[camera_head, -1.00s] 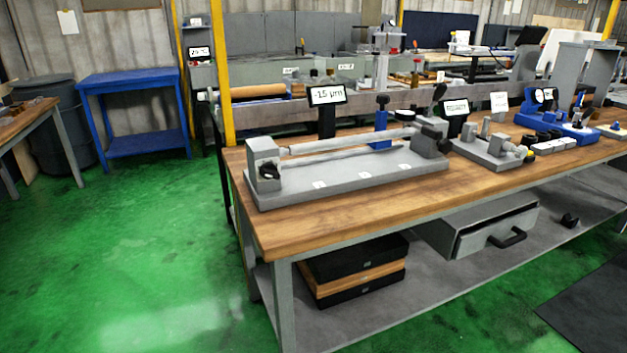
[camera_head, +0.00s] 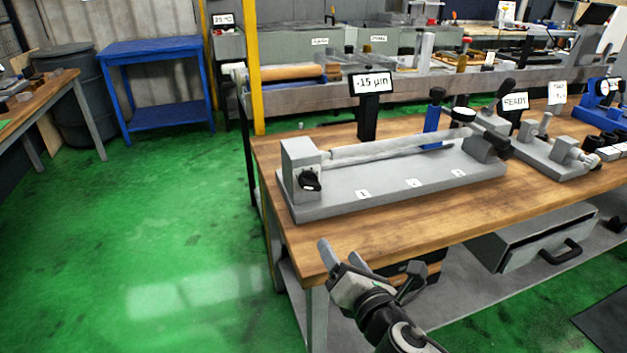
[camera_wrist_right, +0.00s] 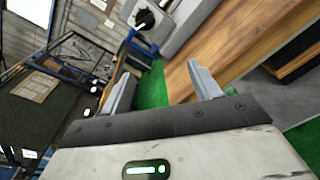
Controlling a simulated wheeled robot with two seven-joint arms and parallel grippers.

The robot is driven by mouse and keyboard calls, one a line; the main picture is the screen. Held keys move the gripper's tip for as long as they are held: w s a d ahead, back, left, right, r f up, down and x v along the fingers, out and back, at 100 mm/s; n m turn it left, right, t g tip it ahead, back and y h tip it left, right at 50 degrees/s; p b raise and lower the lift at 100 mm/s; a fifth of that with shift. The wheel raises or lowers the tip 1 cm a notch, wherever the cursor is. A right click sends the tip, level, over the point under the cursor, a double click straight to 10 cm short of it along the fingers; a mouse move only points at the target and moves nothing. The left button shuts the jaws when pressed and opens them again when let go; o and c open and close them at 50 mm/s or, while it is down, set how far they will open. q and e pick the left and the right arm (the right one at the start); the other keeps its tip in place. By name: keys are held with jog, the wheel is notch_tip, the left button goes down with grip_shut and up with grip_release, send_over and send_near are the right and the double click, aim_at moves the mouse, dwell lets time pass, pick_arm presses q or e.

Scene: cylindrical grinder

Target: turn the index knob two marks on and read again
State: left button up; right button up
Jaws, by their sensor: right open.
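The index knob (camera_head: 310,181) is a black knob on the front of the grey headstock block (camera_head: 300,160) at the left end of the bench fixture. It also shows near the top of the right wrist view (camera_wrist_right: 146,18), with a white line on it. A pale cylindrical bar (camera_head: 390,148) lies along the grey base. The display (camera_head: 371,83) behind it appears to read -15 µm. My right gripper (camera_head: 370,256) is open and empty, in front of the bench edge, below and right of the knob and apart from it. My left gripper is not in view.
The wooden bench top (camera_head: 400,215) is clear in front of the fixture. Marked tags line the fixture base. A READY display (camera_head: 514,102) and a smaller fixture (camera_head: 555,152) stand at the right. Green floor is free at left.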

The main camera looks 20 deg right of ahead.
aim_at(313, 188)
jog(key=w+r+n, duration=0.1)
jog(key=w, duration=0.4)
jog(key=w+r+n, duration=0.1)
jog(key=w, duration=0.5)
jog(key=w+r+n+t, duration=0.1)
jog(key=w, duration=0.5)
jog(key=shift+w, duration=0.2)
jog(key=c, duration=1)
